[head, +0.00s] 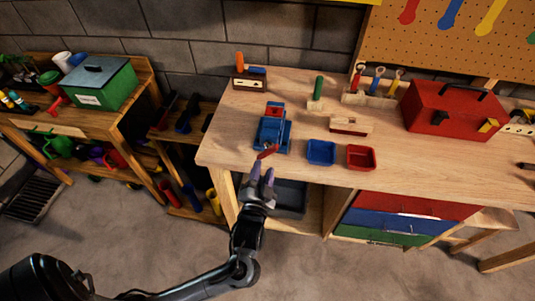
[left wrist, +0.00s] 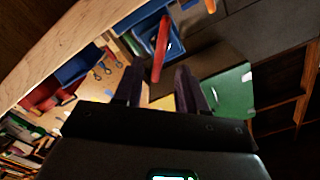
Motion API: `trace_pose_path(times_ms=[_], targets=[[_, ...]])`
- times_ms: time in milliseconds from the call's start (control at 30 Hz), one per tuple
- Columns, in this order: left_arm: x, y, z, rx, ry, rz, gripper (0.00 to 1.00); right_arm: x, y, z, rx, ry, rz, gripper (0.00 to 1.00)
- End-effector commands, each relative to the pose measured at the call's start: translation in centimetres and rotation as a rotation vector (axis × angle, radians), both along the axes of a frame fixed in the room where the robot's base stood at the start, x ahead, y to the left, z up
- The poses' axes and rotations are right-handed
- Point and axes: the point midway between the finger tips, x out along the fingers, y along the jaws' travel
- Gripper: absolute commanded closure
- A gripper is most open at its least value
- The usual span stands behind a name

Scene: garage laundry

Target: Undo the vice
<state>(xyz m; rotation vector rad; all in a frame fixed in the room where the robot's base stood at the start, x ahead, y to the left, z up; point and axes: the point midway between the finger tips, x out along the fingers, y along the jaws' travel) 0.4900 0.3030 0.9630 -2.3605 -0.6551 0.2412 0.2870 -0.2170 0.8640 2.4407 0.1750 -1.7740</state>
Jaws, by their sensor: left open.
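The blue vice (head: 272,132) stands at the front left edge of the workbench, with a red block (head: 274,109) at its back. Its red handle (head: 267,152) sticks out at the front, tilted. In the left wrist view the vice (left wrist: 147,25) is at the top, and the red handle (left wrist: 159,50) lies just beyond the fingertips, roughly between them. My left gripper (head: 262,172) is open and empty in front of the bench edge, close to the handle and apparently apart from it. The left gripper (left wrist: 160,78) shows both fingers spread in the wrist view.
A blue tray (head: 321,152) and a red tray (head: 361,158) sit right of the vice. A red toolbox (head: 440,108) stands farther right. A wooden block (head: 348,126) and tool holders stand behind. A green box (head: 100,84) is on the left bench. Bare benchtop lies around the trays.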

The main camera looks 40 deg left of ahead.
Motion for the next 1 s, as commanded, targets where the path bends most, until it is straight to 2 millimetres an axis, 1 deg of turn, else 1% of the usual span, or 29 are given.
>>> trace_pose_path(times_ms=[33, 200, 433, 600, 900, 933, 1000], targets=[[0.8, 0.5, 0.0, 0.004, -0.002, 0.000, 0.60, 0.0, 0.0, -0.3, -0.001, 0.000, 0.001, 0.57], [3.2, 1.9, -0.1, 0.003, -0.001, -0.001, 0.60, 0.0, -0.1, -0.7, -0.005, 0.000, 0.004, 0.57], [5.5, 3.3, -0.1, 0.002, 0.000, -0.001, 0.60, 0.0, -0.3, -1.1, -0.012, 0.000, 0.007, 0.57], [6.3, 3.8, -0.1, 0.000, 0.001, -0.001, 0.60, 0.0, -0.3, -1.2, -0.012, 0.001, 0.006, 0.57], [6.4, 3.9, -0.1, -0.001, 0.001, 0.000, 0.60, 0.0, -0.2, -1.2, -0.006, 0.001, 0.002, 0.57], [6.4, 3.9, -0.1, -0.001, 0.001, 0.000, 0.61, 0.0, -0.2, -1.2, -0.005, 0.001, 0.003, 0.57], [6.4, 3.9, -0.1, -0.001, 0.001, 0.000, 0.72, 0.0, -0.1, -1.2, -0.004, 0.001, 0.001, 0.57]])
